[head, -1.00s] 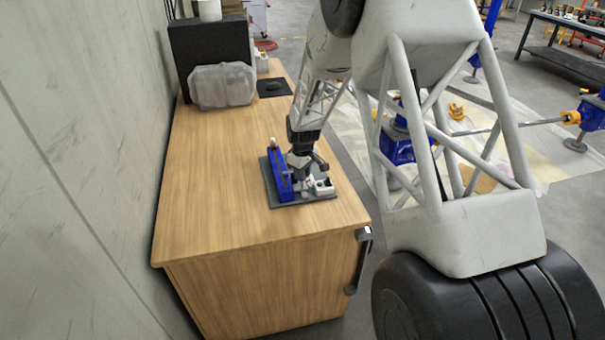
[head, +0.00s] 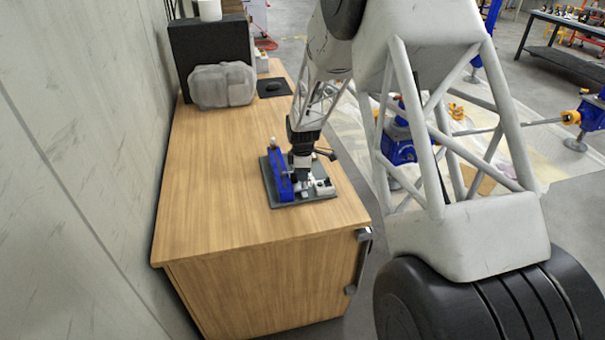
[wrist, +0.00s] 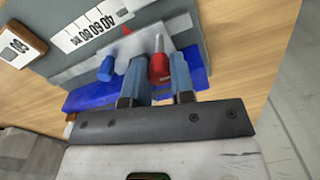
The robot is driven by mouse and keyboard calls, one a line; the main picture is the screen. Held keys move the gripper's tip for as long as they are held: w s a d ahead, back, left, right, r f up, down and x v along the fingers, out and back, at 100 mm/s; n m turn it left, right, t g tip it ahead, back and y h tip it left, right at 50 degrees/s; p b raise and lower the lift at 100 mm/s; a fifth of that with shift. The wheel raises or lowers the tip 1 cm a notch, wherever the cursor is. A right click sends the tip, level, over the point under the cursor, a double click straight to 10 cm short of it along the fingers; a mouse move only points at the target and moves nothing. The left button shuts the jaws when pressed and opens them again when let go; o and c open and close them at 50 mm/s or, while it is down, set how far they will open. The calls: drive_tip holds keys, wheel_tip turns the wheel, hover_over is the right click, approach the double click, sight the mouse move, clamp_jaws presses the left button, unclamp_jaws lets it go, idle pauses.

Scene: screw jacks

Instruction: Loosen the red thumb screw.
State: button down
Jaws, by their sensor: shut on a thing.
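In the wrist view, the red thumb screw (wrist: 160,67) sits between the two blue-grey fingers of my gripper (wrist: 157,78), which is shut on it. A silver rod (wrist: 158,43) extends past the screw. A blue knob (wrist: 106,68) is just left of the fingers. A pale block with a red pointer (wrist: 127,30) stands beside a white number scale (wrist: 92,27). In the head view, my gripper (head: 302,176) points down over the fixture, beside its blue block (head: 281,180); the screw is hidden there.
The fixture stands on a grey plate (head: 312,196) on the wooden table (head: 220,190). A small readout box (wrist: 18,44) shows at the wrist view's left. The table's front is clear.

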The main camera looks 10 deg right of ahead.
idle(0.3)
drive_tip(key=c, duration=1)
unclamp_jaws()
drive_tip(key=shift+r, duration=0.15)
drive_tip(key=shift+r, duration=3.75)
